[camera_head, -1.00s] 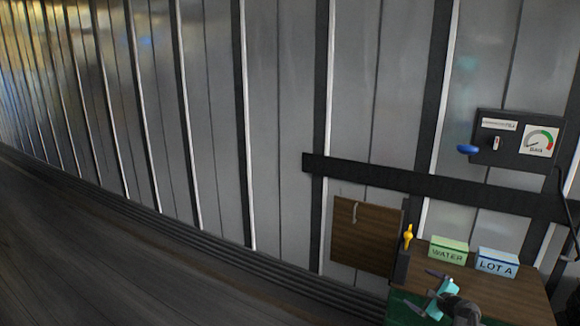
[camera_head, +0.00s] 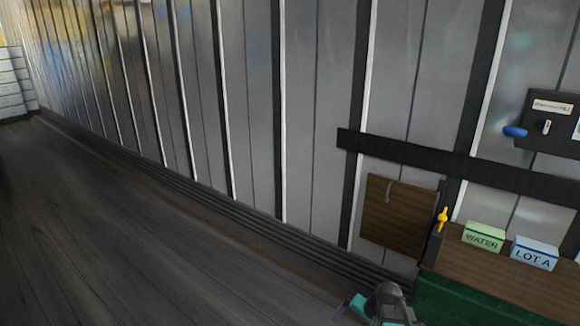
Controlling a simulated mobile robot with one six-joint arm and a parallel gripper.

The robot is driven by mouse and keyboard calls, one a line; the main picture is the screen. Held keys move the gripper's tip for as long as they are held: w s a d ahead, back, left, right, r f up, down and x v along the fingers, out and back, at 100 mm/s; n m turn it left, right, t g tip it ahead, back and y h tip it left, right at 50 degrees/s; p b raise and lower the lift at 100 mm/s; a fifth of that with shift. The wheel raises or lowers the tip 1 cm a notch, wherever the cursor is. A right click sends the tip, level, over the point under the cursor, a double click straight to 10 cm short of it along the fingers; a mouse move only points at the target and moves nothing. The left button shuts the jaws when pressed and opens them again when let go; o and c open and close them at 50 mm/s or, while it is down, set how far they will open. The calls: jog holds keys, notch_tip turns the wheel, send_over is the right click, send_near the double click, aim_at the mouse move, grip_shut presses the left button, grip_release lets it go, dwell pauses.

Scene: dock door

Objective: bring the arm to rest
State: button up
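My gripper (camera_head: 350,306) shows at the bottom edge of the head view, right of the middle, with teal parts and a grey wrist. It is cut off by the frame edge, so I cannot tell how its fingers stand. It is in front of the wall base, left of the wooden shelf (camera_head: 492,282) with the green front. I see nothing held in it, but most of it is out of view.
A green WATER box (camera_head: 483,238) and a blue LOT A box (camera_head: 534,254) stand on the shelf. A yellow handle (camera_head: 442,219), a wooden panel (camera_head: 400,212) and a dark control box (camera_head: 548,122) with a blue knob (camera_head: 514,132) are on the wall. The floor (camera_head: 130,240) at left is clear.

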jog(key=s+a+f+n+g+h, duration=0.25)
jog(key=s+a+n, duration=0.3)
jog(key=s, duration=0.35)
jog(key=s+f+g+b, duration=0.5)
jog(key=s+f+b, duration=0.4)
jog(key=s+f, duration=1.6)
jog(key=shift+d+f+n+g, duration=0.35)
jog(key=shift+d+f+n, duration=0.1)
jog(key=shift+f, duration=0.05)
jog(key=shift+c, duration=0.4)
